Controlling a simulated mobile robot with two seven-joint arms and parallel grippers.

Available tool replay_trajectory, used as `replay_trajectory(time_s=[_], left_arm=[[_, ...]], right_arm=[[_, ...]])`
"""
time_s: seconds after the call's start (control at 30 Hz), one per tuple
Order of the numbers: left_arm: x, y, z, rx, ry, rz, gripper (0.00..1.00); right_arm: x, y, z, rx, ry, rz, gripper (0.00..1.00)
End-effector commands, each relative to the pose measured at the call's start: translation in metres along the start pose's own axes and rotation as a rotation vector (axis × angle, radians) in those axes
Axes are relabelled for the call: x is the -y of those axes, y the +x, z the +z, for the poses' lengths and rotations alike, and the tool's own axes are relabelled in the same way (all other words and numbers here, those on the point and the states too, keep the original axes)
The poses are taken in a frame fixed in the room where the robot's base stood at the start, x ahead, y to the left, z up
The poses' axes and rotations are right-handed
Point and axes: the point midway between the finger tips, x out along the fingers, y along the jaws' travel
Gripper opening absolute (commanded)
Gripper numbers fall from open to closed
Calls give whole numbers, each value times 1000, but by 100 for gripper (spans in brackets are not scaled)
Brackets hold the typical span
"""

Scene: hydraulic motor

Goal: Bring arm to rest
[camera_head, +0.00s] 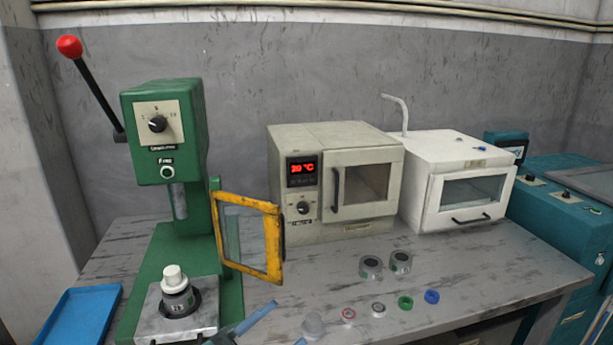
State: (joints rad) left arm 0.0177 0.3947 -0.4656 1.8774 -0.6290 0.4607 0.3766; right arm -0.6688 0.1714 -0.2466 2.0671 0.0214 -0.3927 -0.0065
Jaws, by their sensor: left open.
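My left gripper (287,322) shows at the bottom edge, just right of the green press (190,235). Its blue-grey fingers are apart, with nothing seen between them; most of the gripper is cut off by the frame. A clear small cup (313,325) stands on the table close to the right of the fingers. My right gripper is not in view. On the press's metal plate (150,318) sits a dark cylindrical part with a white cap (174,278). The press's yellow-framed guard door (270,243) stands swung open to the right.
Two metal rings (371,267) and several small coloured rings (405,302) lie in front. A blue tray (80,315) is at left. The table (500,265) is clear at right.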

Motion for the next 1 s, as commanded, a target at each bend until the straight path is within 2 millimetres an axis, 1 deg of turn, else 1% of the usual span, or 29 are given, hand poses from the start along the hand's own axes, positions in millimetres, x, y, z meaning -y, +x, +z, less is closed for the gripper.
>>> replay_trajectory(time_s=[0.03, 0.07, 0.1, 0.13, 0.17, 0.2, 0.27, 0.3, 0.4, 0.43, 0.5, 0.6, 1.0], left_arm=[[-5, -18, 16, 123, -96, -96, 55], [-8, -30, 27, 201, -147, -148, 55], [-14, -49, 42, 313, -217, -209, 55], [-22, -66, 53, 399, -272, -247, 55], [-31, -83, 62, 486, -325, -279, 55], [-45, -106, 74, 600, -395, -311, 55], [-67, -138, 84, 746, -488, -338, 55], [-82, -157, 88, 828, -543, -346, 55], [-113, -195, 89, 988, -652, -347, 55], [-120, -203, 89, 1022, -676, -345, 55], [-134, -217, 87, 1082, -720, -339, 55], [-143, -227, 85, 1122, -750, -331, 55], [-145, -228, 85, 1128, -754, -329, 55]], right_arm=[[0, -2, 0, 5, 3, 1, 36], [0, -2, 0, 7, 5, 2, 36], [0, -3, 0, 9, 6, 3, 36], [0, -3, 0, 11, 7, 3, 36], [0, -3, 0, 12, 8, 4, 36], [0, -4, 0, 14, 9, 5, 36], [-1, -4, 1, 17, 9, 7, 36], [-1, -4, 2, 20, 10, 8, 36], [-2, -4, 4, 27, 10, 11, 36], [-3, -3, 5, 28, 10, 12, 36], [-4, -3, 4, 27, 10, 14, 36], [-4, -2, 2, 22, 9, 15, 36], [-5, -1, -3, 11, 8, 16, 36]])
